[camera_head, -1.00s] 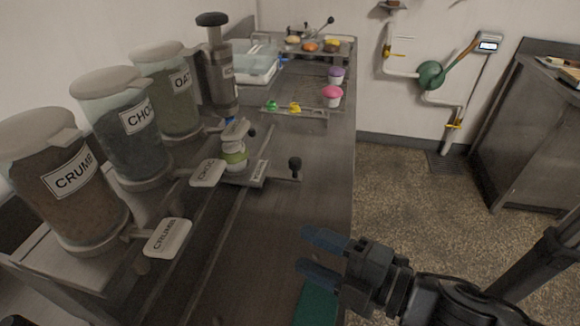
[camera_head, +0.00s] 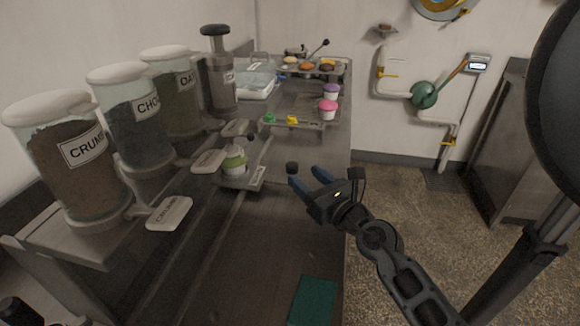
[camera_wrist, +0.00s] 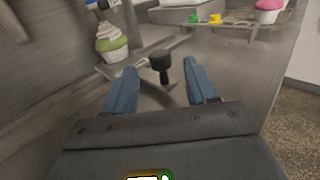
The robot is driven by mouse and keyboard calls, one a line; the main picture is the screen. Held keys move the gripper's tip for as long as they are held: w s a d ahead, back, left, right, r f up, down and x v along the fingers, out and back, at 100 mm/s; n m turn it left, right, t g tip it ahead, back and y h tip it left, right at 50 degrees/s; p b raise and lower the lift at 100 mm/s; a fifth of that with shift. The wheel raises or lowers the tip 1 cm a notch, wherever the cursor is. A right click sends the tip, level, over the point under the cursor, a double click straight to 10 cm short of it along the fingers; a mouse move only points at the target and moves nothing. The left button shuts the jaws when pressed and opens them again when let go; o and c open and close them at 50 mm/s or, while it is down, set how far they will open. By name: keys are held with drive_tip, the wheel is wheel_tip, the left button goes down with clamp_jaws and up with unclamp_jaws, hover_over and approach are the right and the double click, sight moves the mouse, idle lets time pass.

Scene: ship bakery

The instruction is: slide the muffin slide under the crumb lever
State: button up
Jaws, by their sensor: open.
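The muffin slide (camera_head: 240,182) is a small metal carriage on a rail, bearing a muffin in a green-and-white cup (camera_head: 235,164). It stands near the choc lever (camera_head: 208,161). Its black knob (camera_head: 291,168) sticks out to the right. The white crumb lever (camera_head: 170,213) is nearer me, below the crumb jar (camera_head: 75,165). My gripper (camera_head: 303,176) is open beside the knob. In the wrist view, the knob (camera_wrist: 160,66) shows between my blue fingertips (camera_wrist: 162,72), seemingly just ahead of them; contact is not visible. The muffin (camera_wrist: 112,45) is left of it.
The choc jar (camera_head: 137,120) and oat jar (camera_head: 175,95) stand behind the levers. A rack with pink (camera_head: 327,108) and purple muffins is farther back. A green mat (camera_head: 314,300) lies at the counter's near right. The rail toward the crumb lever looks clear.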

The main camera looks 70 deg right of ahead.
sight(296, 169)
drive_tip(key=p+x, duration=0.1)
drive_tip(key=x, duration=0.5)
drive_tip(key=shift+w+d, duration=0.2)
drive_tip(key=shift+w, duration=0.05)
clamp_jaws()
idle(0.3)
